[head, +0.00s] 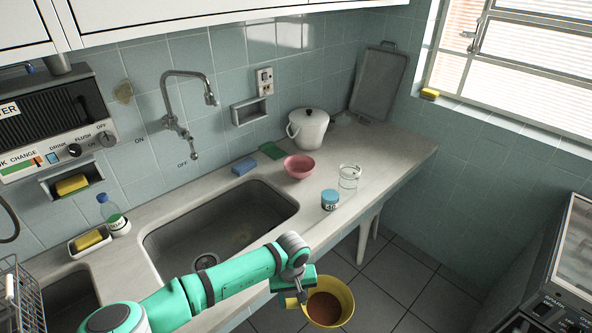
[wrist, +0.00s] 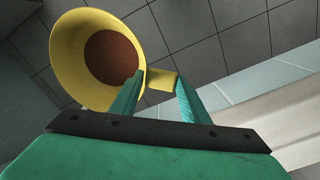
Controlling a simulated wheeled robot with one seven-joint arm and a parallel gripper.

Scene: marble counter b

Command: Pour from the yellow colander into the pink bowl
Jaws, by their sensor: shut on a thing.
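My gripper (head: 292,297) is shut on the handle of the yellow colander (head: 347,291). The colander is held out in front of the counter, over the floor, with its mouth facing up toward the camera and reddish-brown contents inside. In the wrist view the colander (wrist: 72,82) is at the upper left, its handle between my gripper's fingers (wrist: 160,88). The pink bowl (head: 299,167) stands on the counter behind the sink's right end, well apart from the colander. The bowl is not in the wrist view.
A blue-lidded jar (head: 330,200) and a clear glass jar (head: 349,177) stand near the counter's front edge, right of the sink (head: 220,230). A white lidded pot (head: 308,128) is behind the bowl. Blue and green sponges (head: 272,150) lie left of it. A faucet (head: 185,110) overhangs the sink.

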